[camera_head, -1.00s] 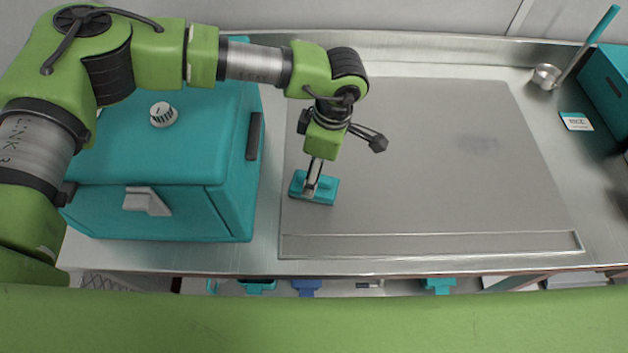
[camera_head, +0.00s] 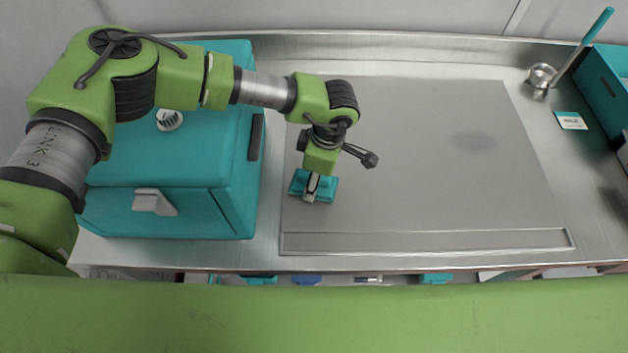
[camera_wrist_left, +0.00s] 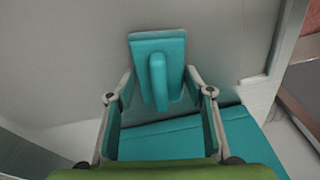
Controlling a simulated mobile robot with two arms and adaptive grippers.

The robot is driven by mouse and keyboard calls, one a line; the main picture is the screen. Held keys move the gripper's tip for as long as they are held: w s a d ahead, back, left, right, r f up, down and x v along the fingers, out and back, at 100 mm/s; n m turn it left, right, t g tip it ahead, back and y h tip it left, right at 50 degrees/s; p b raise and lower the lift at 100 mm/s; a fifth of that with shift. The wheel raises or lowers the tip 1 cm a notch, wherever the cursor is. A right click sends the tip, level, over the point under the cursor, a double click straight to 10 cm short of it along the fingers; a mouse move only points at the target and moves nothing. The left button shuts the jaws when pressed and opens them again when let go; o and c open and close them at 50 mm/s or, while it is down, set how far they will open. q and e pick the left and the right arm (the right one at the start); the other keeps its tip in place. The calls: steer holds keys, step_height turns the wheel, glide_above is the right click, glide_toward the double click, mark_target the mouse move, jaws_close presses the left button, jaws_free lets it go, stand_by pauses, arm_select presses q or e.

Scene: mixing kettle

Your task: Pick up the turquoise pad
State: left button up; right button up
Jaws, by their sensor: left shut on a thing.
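The turquoise pad (camera_head: 327,190) lies on the grey plate at its left front part, in the head view. In the left wrist view the pad (camera_wrist_left: 142,47) shows as a flat block with a raised ridge on top. My left gripper (camera_head: 313,184) reaches down onto the pad from above. My right gripper is not in view.
A large turquoise box (camera_head: 190,212) stands just left of the pad. The grey plate (camera_head: 440,150) is bare to the right. A metal ladle (camera_head: 543,75), a small card (camera_head: 570,121) and a turquoise bin (camera_head: 603,85) are at the right.

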arm_select(q)
steer(key=shift+r, duration=0.1)
steer(key=shift+r, duration=0.3)
step_height(320, 180, up, 2)
steer(key=shift+r+b, duration=0.1)
steer(key=shift+b, duration=0.45)
steer(key=s+d+r+b, duration=0.2)
steer(key=r, duration=0.1)
steer(key=s+r+b, duration=0.1)
steer(key=shift+s+d+r, duration=0.25)
steer(key=shift+d+r, duration=0.15)
steer(key=s+d+r+b, duration=0.3)
steer(key=s+d+r, duration=0.2)
steer(key=s, duration=0.2)
steer(key=shift+s+d+b, duration=0.35)
steer(key=shift+s, duration=0.05)
steer(key=shift+r, duration=0.1)
